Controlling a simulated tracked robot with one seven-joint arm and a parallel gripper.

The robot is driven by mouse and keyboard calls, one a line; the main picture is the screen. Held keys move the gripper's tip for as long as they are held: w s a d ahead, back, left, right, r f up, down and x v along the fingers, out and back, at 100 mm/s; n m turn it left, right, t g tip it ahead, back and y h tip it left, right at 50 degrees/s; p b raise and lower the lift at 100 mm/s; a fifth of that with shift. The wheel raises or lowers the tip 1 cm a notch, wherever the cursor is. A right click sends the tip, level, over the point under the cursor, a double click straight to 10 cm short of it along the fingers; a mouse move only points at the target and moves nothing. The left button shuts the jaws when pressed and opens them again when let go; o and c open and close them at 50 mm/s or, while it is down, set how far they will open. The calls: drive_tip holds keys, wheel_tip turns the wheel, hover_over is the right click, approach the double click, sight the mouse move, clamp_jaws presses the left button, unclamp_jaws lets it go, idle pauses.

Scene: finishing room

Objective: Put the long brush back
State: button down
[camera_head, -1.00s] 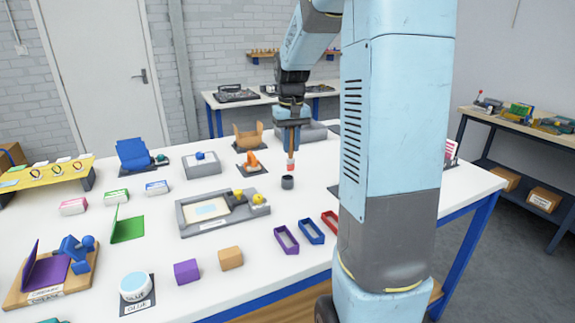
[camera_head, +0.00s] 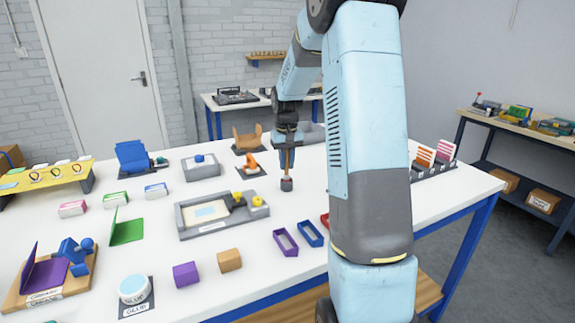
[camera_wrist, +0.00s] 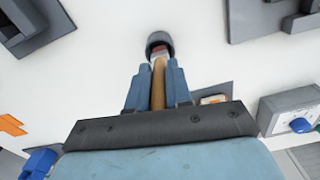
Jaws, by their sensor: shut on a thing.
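My gripper (camera_head: 287,146) is shut on the long brush and holds it about upright, pointing down over the white table. Its wooden handle (camera_wrist: 158,84) runs between the two blue fingers in the wrist view. The brush's pale and red lower end meets the mouth of a small dark cup (camera_head: 286,185). In the wrist view the cup's rim (camera_wrist: 160,36) stands around the reddish part, so the lower end looks to be at or inside the mouth. How deep it sits is hidden.
The white table (camera_head: 240,285) holds a grey tray (camera_head: 190,232) left of the cup, and purple (camera_head: 284,242) and blue (camera_head: 311,233) open frames in front. An orange item (camera_head: 250,163) on a dark pad stands behind left. Bare table surrounds the cup closely.

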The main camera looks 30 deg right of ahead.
drive_tip(key=shift+f, duration=0.55)
drive_tip(key=shift+f, duration=0.1)
drive_tip(key=c, duration=1)
unclamp_jaws()
drive_tip(key=shift+c, duration=0.2)
